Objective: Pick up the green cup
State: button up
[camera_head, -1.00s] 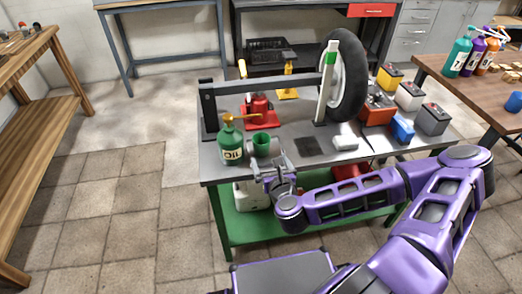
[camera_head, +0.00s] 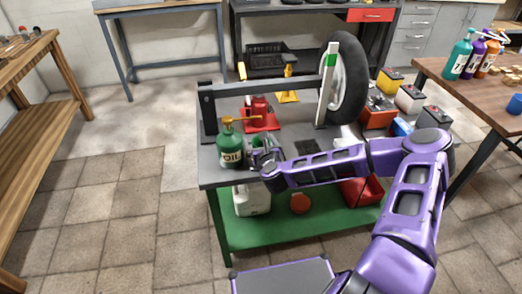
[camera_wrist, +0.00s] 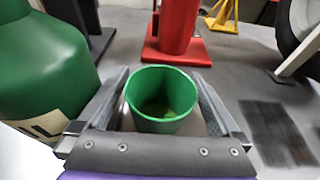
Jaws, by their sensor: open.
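The green cup (camera_wrist: 161,97) stands upright on the grey bench top in the wrist view, its open rim facing up. My gripper (camera_wrist: 163,85) is open, with one finger on each side of the cup. Small gaps seem to show between the fingers and the cup wall; I cannot tell whether either touches. In the head view my gripper (camera_head: 264,152) is at the bench's front left part, and the cup is mostly hidden behind it.
A green oil can (camera_head: 231,148) stands close to the left of my gripper. A red jack (camera_head: 260,115) is behind the cup.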

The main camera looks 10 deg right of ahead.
jog(key=shift+w, duration=0.25)
jog(key=c, duration=1.3)
